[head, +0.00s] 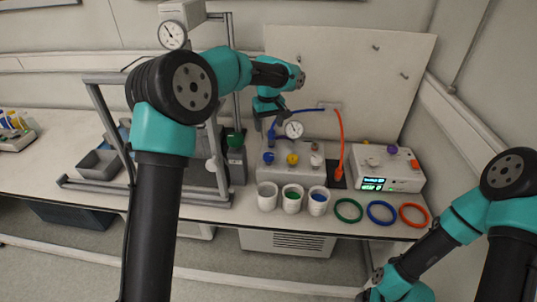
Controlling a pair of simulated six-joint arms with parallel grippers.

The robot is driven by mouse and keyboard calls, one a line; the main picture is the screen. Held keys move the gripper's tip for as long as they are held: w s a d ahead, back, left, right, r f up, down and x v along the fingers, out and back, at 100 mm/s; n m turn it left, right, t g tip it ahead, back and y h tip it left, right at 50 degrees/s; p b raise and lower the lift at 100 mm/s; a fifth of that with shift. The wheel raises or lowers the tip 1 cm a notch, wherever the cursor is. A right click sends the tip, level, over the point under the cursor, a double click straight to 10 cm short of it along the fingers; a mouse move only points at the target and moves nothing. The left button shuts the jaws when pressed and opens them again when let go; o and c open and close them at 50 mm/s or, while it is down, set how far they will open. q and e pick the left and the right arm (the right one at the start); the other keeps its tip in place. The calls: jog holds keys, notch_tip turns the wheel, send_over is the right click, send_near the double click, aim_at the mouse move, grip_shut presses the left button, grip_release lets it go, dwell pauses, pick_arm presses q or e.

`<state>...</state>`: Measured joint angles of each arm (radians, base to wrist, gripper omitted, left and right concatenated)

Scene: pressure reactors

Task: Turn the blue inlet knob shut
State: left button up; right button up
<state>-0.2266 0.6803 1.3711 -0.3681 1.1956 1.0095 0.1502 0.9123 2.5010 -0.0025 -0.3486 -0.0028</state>
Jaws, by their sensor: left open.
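The blue inlet knob (268,157) is the left one in a row on the front of a light grey reactor block (283,175). A yellow knob (292,159) and a pale knob (315,160) sit to its right. My left gripper (267,128) is open, pointing down above the blue knob and apart from it. Its fingers are small and partly merge with the background. On the right, my right arm's wrist shows at the bottom edge; its gripper is out of view.
A pressure gauge (294,129) with blue and orange tubing stands close right of my left gripper. Several cups, including a white cup (267,196), stand in front of the block. Green (348,210), blue (381,212) and orange (413,215) rings lie by the bench edge. A metal frame (104,115) stands left.

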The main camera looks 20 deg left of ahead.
aim_at(268, 155)
pick_arm(q)
notch_tip(268, 155, down, 14)
jog(key=shift+r, duration=0.15)
dwell(0.3)
jog(key=shift+c, duration=0.5)
jog(key=c, duration=0.8)
